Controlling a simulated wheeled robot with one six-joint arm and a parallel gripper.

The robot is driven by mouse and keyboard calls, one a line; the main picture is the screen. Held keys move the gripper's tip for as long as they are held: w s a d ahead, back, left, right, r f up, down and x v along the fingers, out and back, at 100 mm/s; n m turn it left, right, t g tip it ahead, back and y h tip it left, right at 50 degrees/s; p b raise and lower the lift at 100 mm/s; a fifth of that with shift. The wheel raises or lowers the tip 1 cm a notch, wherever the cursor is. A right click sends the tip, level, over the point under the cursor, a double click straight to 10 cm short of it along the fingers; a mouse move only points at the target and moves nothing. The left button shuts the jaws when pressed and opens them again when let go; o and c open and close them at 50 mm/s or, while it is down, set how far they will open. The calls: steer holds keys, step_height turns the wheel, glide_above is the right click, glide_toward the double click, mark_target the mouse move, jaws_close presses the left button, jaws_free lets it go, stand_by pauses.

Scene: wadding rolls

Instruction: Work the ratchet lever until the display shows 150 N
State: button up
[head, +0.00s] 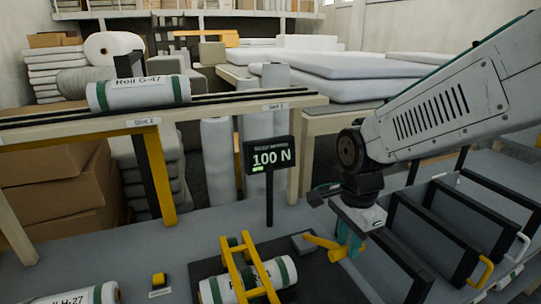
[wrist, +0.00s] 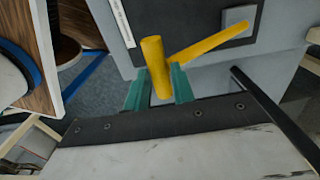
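The display (head: 268,156) stands on a black post and reads 100 N, with a small green mark below the number. The yellow ratchet lever (head: 321,242) comes out of a grey block (head: 304,242) on the dark base plate. It also shows in the wrist view (wrist: 208,40), ending in a thick yellow handle (wrist: 154,57). My gripper (head: 350,245) is at the lever's handle end. In the wrist view its teal fingers (wrist: 160,88) lie on both sides of the handle, seemingly touching it. The handle's far tip shows between them.
A roll (head: 225,289) lies under a yellow frame (head: 235,268) left of the lever. Roll G-47 (head: 139,94) lies on the raised rail (head: 230,103). Roll H-27 (head: 75,297) is at the lower left. Black dividers with handles (head: 455,232) stand close on the right.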

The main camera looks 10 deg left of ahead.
step_height(320, 180, down, 7)
steer(key=s+d, duration=0.1)
steer(key=s, duration=0.1)
steer(key=shift+s+d, duration=0.3)
steer(key=shift+d, duration=0.1)
stand_by(0.5)
steer(key=shift+r, duration=0.1)
steer(key=shift+w+a+r, duration=0.3)
steer(key=shift+w+r, duration=0.15)
steer(key=shift+r, duration=1.25)
steer(key=shift+w+a+r, duration=0.3)
steer(key=shift+w+r, duration=0.15)
steer(key=shift+r, duration=1.2)
steer(key=shift+w+a+r, duration=0.3)
steer(key=shift+w+r, duration=0.15)
steer(key=shift+r, duration=1.25)
step_height(320, 180, up, 6)
steer(key=shift+f, duration=0.1)
